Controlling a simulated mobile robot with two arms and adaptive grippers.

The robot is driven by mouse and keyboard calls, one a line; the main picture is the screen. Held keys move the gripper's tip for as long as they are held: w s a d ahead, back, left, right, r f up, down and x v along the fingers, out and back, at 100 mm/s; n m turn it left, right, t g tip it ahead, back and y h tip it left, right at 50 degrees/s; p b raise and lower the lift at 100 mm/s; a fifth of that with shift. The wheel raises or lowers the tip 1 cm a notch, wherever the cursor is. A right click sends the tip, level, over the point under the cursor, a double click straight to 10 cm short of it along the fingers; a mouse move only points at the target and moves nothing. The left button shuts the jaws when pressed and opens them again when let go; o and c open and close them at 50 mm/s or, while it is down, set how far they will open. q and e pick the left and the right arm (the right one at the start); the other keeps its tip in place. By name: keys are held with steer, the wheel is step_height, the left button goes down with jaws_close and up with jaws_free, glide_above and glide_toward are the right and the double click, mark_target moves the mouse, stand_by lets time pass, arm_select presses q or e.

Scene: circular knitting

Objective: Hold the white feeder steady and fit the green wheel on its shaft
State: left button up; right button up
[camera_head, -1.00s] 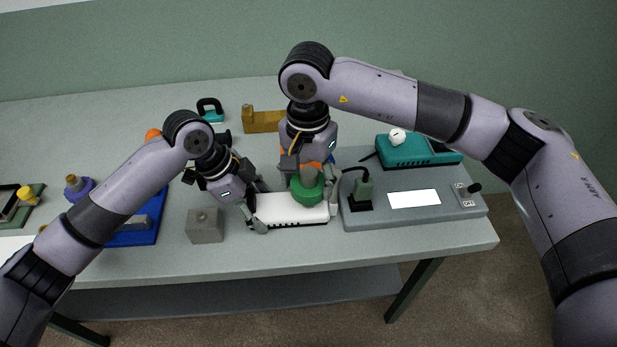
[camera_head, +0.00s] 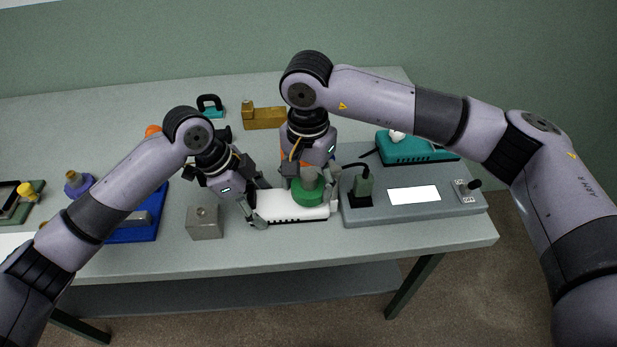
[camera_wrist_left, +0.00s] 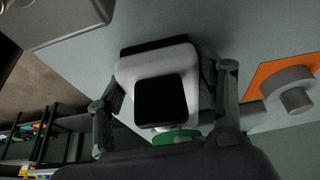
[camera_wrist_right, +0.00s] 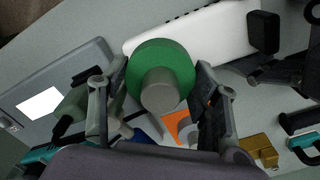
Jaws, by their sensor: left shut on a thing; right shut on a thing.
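The white feeder (camera_head: 288,206) lies on the table between my two grippers. My left gripper (camera_head: 256,208) is shut on its left end; in the left wrist view the feeder's end (camera_wrist_left: 150,65) with a black square sits between the fingers. The green wheel (camera_head: 309,192) with a grey hub is over the right part of the feeder. My right gripper (camera_head: 310,180) is shut on the wheel from above; in the right wrist view the wheel (camera_wrist_right: 165,65) sits between the fingers. The shaft is hidden under the wheel, and I cannot tell whether they touch.
A grey panel (camera_head: 410,212) with a white screen and a dark green plug (camera_head: 363,187) stands close right of the feeder. A grey block (camera_head: 205,223) and a blue tray (camera_head: 146,232) are on the left. A brass block (camera_head: 265,118) and teal box (camera_head: 420,150) lie behind.

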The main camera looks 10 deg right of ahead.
mark_target(309, 176)
steer(key=shift+f, duration=0.75)
steer(key=o, duration=1.2)
steer(key=shift+o, duration=0.2)
step_height(309, 176, up, 12)
steer(key=shift+r, duration=0.1)
arm_select(q)
steer(key=o, duration=0.8)
